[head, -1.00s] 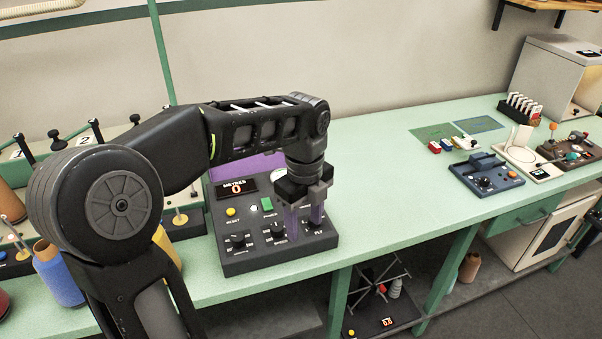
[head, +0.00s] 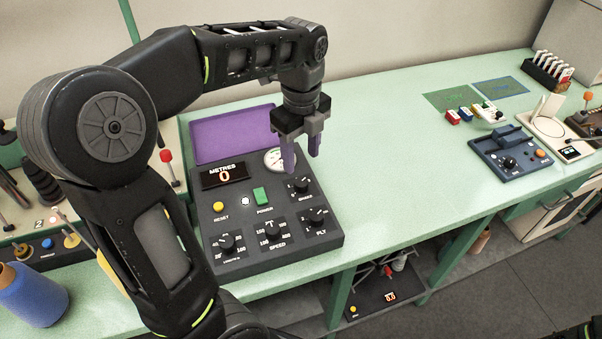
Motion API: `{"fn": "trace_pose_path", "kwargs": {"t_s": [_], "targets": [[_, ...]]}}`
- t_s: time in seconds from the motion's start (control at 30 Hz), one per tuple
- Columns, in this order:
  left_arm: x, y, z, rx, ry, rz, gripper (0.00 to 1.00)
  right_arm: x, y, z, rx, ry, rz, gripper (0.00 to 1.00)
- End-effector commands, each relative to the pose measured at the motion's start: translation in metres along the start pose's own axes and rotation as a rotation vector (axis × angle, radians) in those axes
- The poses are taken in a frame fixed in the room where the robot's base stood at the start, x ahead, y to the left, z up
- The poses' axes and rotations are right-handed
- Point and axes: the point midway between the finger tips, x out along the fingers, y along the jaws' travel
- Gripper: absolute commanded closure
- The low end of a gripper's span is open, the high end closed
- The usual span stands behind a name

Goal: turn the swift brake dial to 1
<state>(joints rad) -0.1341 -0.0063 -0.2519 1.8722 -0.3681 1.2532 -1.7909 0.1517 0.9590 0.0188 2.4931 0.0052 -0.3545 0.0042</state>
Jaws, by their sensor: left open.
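The dark control box (head: 330,240) stands on the green bench. Its upper-right black knob, the brake dial (head: 301,185), has a small label that seems to read BRAKE; its pointer setting is too small to read. My left gripper (head: 301,156) points down with its purple fingers apart and empty. In the picture its fingertips are just above the brake dial, near the round white gauge (head: 280,160), and I see no contact. The gripper partly covers the gauge. My right gripper is not in view.
The box also carries a ply knob (head: 316,216), a speed knob (head: 275,230), another knob (head: 226,243), a green power switch (head: 261,195) and a display (head: 223,175) reading 0. A purple tray (head: 232,134) lies behind. The bench right of the box is clear.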

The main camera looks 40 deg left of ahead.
Motion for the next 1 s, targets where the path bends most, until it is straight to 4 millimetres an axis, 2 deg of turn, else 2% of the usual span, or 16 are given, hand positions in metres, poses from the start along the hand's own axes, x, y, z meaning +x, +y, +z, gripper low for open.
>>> {"fn": "trace_pose_path", "kwargs": {"t_s": [0.17, 0.6, 0.73, 0.97, 1.0], "targets": [[0.010, 0.000, 0.000, 0.000, 0.000, 0.003, 0.48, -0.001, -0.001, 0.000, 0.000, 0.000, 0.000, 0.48], [0.071, 0.001, 0.000, 0.000, 0.001, 0.003, 0.48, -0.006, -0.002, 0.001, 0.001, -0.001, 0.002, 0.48], [0.078, 0.000, 0.000, 0.000, 0.000, 0.001, 0.48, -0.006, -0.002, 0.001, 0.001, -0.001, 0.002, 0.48], [0.078, 0.000, 0.000, 0.000, 0.000, 0.000, 0.48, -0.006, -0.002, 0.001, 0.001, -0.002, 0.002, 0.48], [0.078, 0.000, 0.000, 0.000, 0.000, 0.000, 0.51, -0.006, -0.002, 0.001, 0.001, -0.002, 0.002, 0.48]]}}
